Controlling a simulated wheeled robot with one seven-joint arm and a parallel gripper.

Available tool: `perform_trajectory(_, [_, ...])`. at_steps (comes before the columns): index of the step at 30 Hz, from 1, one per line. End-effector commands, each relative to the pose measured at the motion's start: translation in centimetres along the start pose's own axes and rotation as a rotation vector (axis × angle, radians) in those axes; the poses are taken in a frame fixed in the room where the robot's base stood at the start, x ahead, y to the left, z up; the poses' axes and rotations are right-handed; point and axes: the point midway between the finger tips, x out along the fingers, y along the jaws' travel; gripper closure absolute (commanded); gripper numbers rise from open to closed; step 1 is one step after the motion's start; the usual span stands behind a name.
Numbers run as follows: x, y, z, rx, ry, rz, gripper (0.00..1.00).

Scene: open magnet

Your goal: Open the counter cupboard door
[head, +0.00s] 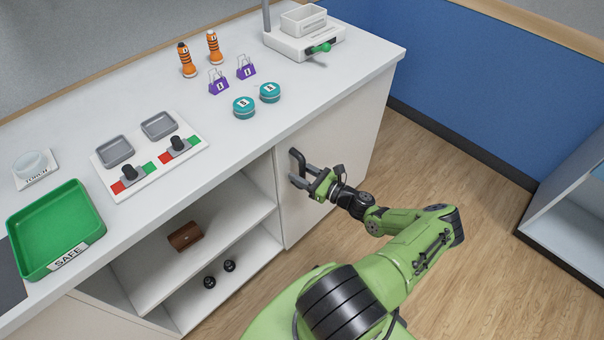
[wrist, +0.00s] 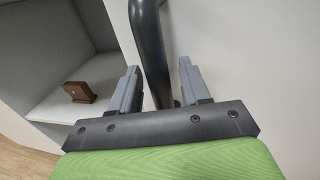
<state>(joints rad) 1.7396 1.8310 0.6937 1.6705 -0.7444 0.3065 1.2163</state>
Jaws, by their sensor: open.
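The counter cupboard door (head: 338,150) is a white panel on the right part of the counter front, and it appears closed. Its dark bar handle (head: 296,157) is near the door's left edge. My gripper (head: 299,177) is at the handle with its jaws open. In the wrist view, the black handle (wrist: 152,50) passes between the two grey fingers of my gripper (wrist: 158,90), with gaps visible beside it. I cannot tell whether either finger touches the handle. The door surface (wrist: 235,60) fills the right of the wrist view.
Left of the door are open shelves (head: 222,205) with a brown box (head: 185,236) and black round items (head: 219,274). The counter top holds a green tray (head: 95,225), a switch panel (head: 150,155), orange bottles, purple locks and teal tins. Wood floor (head: 430,165) is clear at right.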

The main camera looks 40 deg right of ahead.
Motion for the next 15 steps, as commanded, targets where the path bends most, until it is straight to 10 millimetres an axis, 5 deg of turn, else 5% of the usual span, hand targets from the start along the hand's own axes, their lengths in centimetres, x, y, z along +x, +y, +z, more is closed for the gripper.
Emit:
perform_trajectory(4, [-0.03, 0.00, 0.02, 0.000, 0.000, 0.000, 0.55])
perform_trajectory(12, [-0.05, 0.02, 0.03, 0.000, -0.001, 0.001, 0.96])
perform_trajectory(15, [-0.05, 0.02, 0.03, 0.000, -0.001, 0.001, 1.00])
